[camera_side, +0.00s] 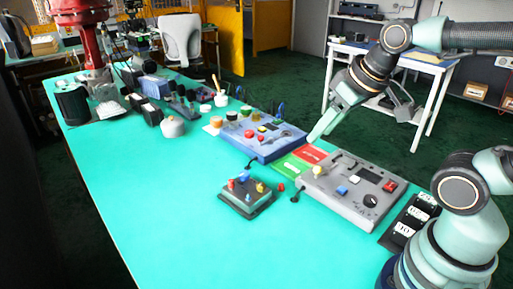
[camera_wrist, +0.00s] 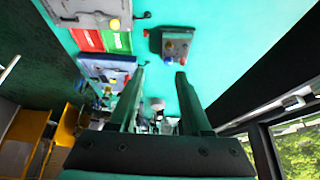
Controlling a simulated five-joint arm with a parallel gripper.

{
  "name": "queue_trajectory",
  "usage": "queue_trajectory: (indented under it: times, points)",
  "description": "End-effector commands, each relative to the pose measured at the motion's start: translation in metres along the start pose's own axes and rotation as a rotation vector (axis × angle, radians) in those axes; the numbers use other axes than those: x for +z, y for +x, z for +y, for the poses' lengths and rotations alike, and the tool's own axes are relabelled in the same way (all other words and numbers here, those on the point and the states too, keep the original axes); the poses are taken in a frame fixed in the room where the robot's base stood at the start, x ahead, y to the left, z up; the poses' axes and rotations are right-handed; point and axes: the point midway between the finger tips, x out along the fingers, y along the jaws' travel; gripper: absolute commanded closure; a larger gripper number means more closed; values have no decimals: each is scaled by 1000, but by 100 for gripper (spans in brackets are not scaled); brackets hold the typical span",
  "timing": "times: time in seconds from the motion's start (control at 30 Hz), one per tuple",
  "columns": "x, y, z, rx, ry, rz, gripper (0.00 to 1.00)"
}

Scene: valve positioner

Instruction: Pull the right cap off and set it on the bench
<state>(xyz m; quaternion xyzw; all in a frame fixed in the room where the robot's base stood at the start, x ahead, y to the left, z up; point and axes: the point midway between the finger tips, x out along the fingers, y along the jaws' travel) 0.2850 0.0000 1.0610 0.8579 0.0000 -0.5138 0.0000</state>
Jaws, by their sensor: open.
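I cannot tell which of these is the right cap. My gripper (camera_side: 358,130) is raised over the bench's far right edge, away from the box. Its two fingers stand apart and empty in the wrist view (camera_wrist: 160,72).
A grey control panel (camera_side: 355,190), a blue panel (camera_side: 262,136) and red and green plates (camera_side: 310,154) lie beyond the box. A black block with white labels (camera_side: 410,219) is at the right. The bench's front is clear. Jars and tools crowd the far end.

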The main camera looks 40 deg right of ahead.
Motion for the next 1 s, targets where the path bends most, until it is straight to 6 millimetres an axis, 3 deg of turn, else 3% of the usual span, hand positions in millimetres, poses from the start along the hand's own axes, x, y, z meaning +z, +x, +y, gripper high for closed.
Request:
queue_trajectory:
  times: [0.27, 0.3, 0.47, 0.77, 1.0]
  points:
    - [0, 0, 0, 0, 0, 0, 52]
    - [0, 0, 0, 0, 0, 0, 43]
    - [-9, 0, -2, -3, 41, -21, 43]
    - [-67, 16, -19, 8, 333, -158, 43]
    - [-110, 53, -39, 62, 593, -274, 43]
